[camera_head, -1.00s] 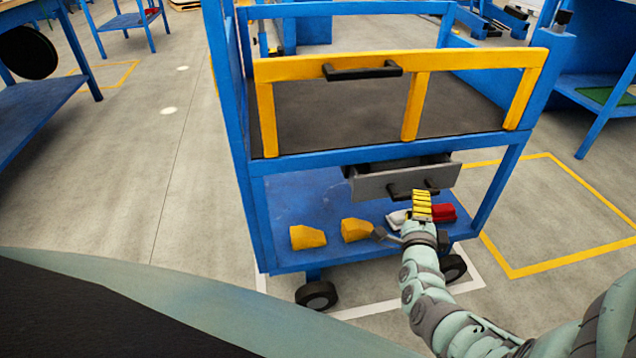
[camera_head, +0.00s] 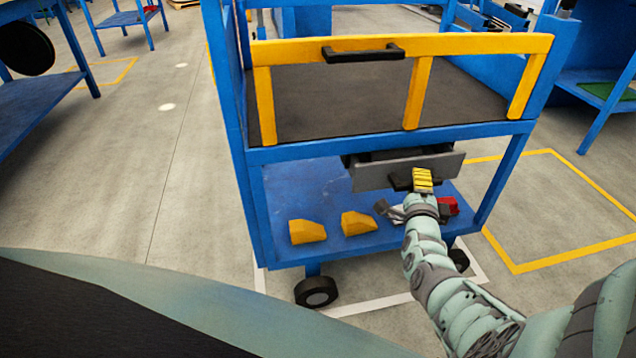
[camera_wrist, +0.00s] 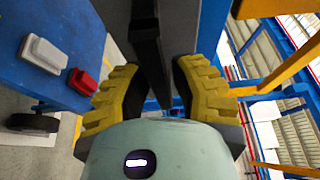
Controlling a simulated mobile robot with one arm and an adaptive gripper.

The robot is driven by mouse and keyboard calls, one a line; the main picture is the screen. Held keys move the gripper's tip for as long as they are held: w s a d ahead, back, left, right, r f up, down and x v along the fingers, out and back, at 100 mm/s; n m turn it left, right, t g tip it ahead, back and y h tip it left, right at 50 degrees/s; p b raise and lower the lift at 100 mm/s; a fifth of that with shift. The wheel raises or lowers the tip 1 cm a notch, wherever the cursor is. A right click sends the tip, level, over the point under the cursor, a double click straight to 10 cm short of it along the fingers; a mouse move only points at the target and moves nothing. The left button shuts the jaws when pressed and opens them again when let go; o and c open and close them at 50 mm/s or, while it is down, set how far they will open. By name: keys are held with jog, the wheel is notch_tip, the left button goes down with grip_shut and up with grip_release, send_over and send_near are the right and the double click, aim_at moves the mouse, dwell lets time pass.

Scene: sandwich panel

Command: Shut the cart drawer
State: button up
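The grey cart drawer (camera_head: 377,177) hangs under the upper deck of the blue cart (camera_head: 390,139) and stands partly pulled out, its dark inside showing behind the front. Its black handle (camera_head: 400,183) is on the front face. My gripper (camera_head: 423,180) is at the right part of this handle and hides some of it. In the wrist view my gripper's yellow ribbed fingers (camera_wrist: 157,68) stand apart on both sides of the dark handle (camera_wrist: 149,50), with gaps visible. The fingers do not look closed on it.
Two yellow blocks (camera_head: 307,231) lie on the lower shelf left of my arm. A white case (camera_wrist: 44,54) and a red case (camera_wrist: 82,82) lie on that shelf below the drawer. A yellow rail with a black handle (camera_head: 363,53) crosses above.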

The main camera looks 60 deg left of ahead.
aim_at(409, 175)
grip_shut()
jog(key=shift+w+a+f+b, duration=0.1)
jog(key=shift+a+f+b, duration=0.2)
jog(key=shift+b, duration=0.25)
jog(key=a+b, duration=0.1)
jog(key=w+a+b, duration=0.1)
jog(key=a+b, duration=0.1)
jog(key=shift+w+a, duration=0.1)
jog(key=shift+a, duration=0.15)
jog(key=shift+d+r, duration=0.1)
